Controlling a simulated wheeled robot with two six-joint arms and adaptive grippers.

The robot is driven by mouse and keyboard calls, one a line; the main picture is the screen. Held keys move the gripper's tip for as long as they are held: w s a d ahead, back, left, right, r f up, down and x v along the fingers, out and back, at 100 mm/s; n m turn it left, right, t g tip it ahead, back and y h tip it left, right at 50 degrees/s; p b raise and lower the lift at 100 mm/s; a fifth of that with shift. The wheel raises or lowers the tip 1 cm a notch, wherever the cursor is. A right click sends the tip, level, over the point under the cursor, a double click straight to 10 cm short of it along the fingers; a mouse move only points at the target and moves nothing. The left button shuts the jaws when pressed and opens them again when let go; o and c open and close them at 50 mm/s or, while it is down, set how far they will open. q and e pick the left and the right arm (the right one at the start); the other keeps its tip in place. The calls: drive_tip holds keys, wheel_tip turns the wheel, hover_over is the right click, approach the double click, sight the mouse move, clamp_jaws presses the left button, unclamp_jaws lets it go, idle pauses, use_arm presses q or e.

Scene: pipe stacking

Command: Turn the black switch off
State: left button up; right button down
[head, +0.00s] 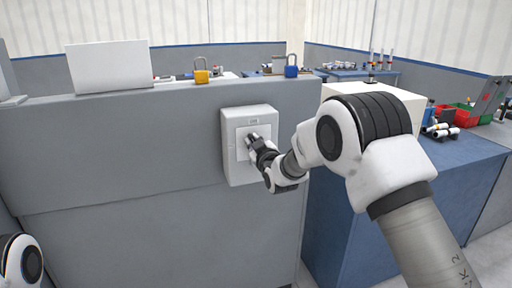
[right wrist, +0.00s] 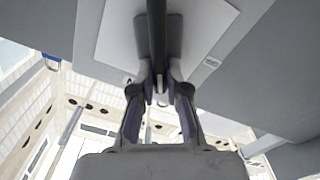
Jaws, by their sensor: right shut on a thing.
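A white switch box (head: 236,171) with a lighter front plate is mounted on the grey panel, left of my right arm. My right gripper (head: 252,140) reaches to the front of this plate. In the right wrist view, the right gripper (right wrist: 159,80) is shut on the black switch (right wrist: 157,35), a dark bar running up between its fingers. The white plate (right wrist: 112,42) lies behind the bar. In the head view the gripper hides most of the switch, so I cannot tell its setting. My left gripper is out of view.
The grey panel (head: 120,165) fills the left, with a yellow padlock (head: 201,76) and a blue padlock (head: 291,71) on its top edge.

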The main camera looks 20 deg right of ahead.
drive_tip(key=shift+a+f+n+b, duration=0.35)
drive_tip(key=shift+n+b, duration=0.6)
drive_tip(key=shift+n, duration=1.05)
drive_tip(key=shift+a+f+n+b, duration=0.15)
drive_tip(key=shift+f+n+b, duration=0.6)
drive_tip(key=shift+n, duration=1.25)
drive_tip(key=shift+a+f+n+b, duration=0.25)
drive_tip(key=shift+n+b, duration=0.95)
drive_tip(key=shift+n, duration=0.8)
drive_tip(key=c, duration=1.2)
unclamp_jaws()
drive_tip(key=shift+s+r, duration=0.1)
drive_tip(key=s, duration=1.2)
drive_tip(key=shift+d, duration=0.25)
